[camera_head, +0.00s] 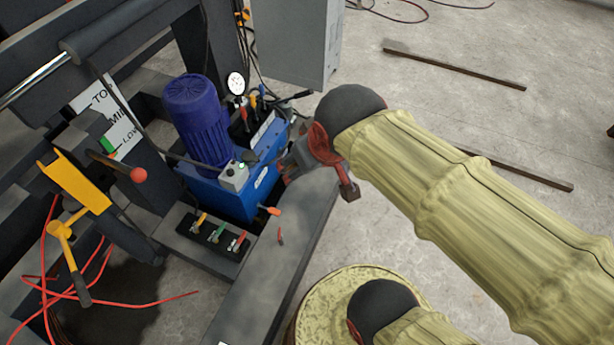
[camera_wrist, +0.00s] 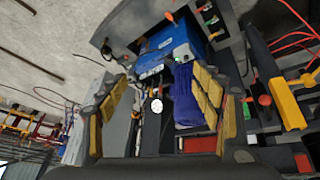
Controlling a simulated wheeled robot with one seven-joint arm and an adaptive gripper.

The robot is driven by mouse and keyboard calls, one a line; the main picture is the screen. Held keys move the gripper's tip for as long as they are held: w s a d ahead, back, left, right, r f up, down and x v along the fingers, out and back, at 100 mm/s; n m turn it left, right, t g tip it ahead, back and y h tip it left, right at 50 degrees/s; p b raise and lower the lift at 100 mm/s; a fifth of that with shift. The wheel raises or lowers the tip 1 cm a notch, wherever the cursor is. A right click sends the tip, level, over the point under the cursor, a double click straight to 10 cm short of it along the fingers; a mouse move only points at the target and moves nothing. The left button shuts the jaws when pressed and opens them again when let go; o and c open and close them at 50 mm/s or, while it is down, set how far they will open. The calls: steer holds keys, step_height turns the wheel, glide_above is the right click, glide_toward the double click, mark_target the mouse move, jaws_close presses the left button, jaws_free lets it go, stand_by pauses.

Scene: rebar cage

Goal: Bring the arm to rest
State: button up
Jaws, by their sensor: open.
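My arm, in a yellowish fabric sleeve (camera_head: 470,205), reaches in from the lower right of the head view. My gripper (camera_head: 318,178) is at its end, beside the right side of a blue hydraulic unit (camera_head: 228,190); its fingers are partly hidden there. In the wrist view my gripper (camera_wrist: 158,105) is open, with yellow-padded fingers spread left and right and nothing held between them. The blue-purple motor (camera_head: 197,115) of the unit shows behind the right finger in the wrist view (camera_wrist: 185,98). I cannot tell the exact gap between gripper and unit.
A pressure gauge (camera_head: 236,83) stands by the motor. A valve block (camera_head: 212,232) with small coloured levers sits in front. A yellow bracket (camera_head: 75,182) and red-knobbed lever (camera_head: 137,174) are left. A grey cabinet (camera_head: 295,40) is behind. Floor at upper right is mostly open, with thin bars (camera_head: 455,68).

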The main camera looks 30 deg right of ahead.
steer(key=shift+y, duration=0.5)
steer(key=s+a, duration=0.1)
steer(key=s, duration=0.1)
steer(key=s+a, duration=0.1)
steer(key=s, duration=0.1)
steer(key=shift+a+r, duration=0.25)
steer(key=shift+a, duration=0.1)
